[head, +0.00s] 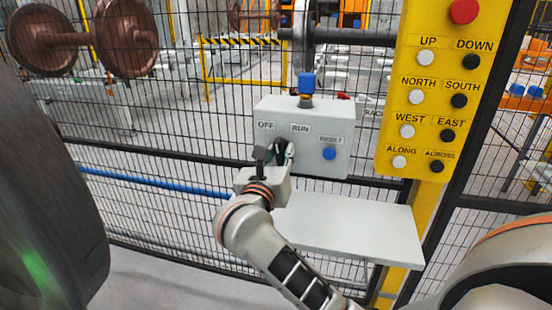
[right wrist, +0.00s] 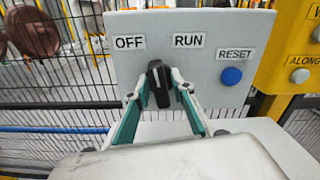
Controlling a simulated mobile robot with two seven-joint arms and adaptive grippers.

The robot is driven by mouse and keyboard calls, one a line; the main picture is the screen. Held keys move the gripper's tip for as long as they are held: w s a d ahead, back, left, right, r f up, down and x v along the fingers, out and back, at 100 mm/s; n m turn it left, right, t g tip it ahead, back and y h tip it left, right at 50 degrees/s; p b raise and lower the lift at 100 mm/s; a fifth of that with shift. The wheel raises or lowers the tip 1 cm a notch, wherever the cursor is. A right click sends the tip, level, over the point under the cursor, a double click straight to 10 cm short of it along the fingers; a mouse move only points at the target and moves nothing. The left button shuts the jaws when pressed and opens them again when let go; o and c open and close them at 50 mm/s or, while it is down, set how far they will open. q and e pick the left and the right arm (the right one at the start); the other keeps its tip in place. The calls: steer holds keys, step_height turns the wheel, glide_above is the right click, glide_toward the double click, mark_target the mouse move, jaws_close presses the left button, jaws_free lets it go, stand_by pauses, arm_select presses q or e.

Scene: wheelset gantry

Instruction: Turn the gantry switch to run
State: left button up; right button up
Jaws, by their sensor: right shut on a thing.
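The grey switch box (head: 330,115) is mounted at the mesh fence, with OFF and RUN labels on its face. The black switch knob (right wrist: 158,86) sits below and between these labels in the right wrist view. It is close to upright, its top leaning slightly toward OFF. My right gripper (head: 280,152) is at the box front and hides most of the knob in the head view. In the right wrist view its green-lined fingers (right wrist: 163,92) are shut on the knob, one on each side. My left gripper is not in view.
A blue RESET button (right wrist: 231,76) is right of the knob. A blue-topped fitting (head: 306,84) stands on the box. A white shelf (head: 355,228) juts out below. A yellow button panel (head: 437,110) is at right. Wheelsets (head: 85,38) stand behind the fence.

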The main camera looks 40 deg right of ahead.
steer(key=shift+f+m+b, duration=0.4)
steer(key=shift+m+b, duration=0.15)
steer(key=shift+m, duration=0.45)
steer(key=m+b, duration=0.1)
steer(key=m, duration=0.1)
steer(key=shift+m+b, duration=0.3)
steer(key=shift+b, duration=0.1)
steer(key=m+b, duration=0.1)
steer(key=m, duration=0.1)
steer(key=shift+w+m+b, duration=0.1)
steer(key=shift+m+b, duration=0.2)
steer(key=shift+b, duration=0.05)
steer(key=shift+r+m+b, duration=0.1)
steer(key=shift+m+b, duration=0.5)
steer(key=shift+m, duration=0.5)
steer(key=shift+r+m+b, duration=0.1)
steer(key=shift+m+b, duration=0.2)
steer(key=shift+m, duration=0.2)
steer(key=shift+r+m, duration=0.1)
steer(key=shift+m, duration=0.3)
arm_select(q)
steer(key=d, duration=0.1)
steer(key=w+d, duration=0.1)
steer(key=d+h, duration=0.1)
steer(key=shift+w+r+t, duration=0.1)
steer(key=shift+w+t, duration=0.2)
arm_select(e)
steer(key=shift+r, duration=0.1)
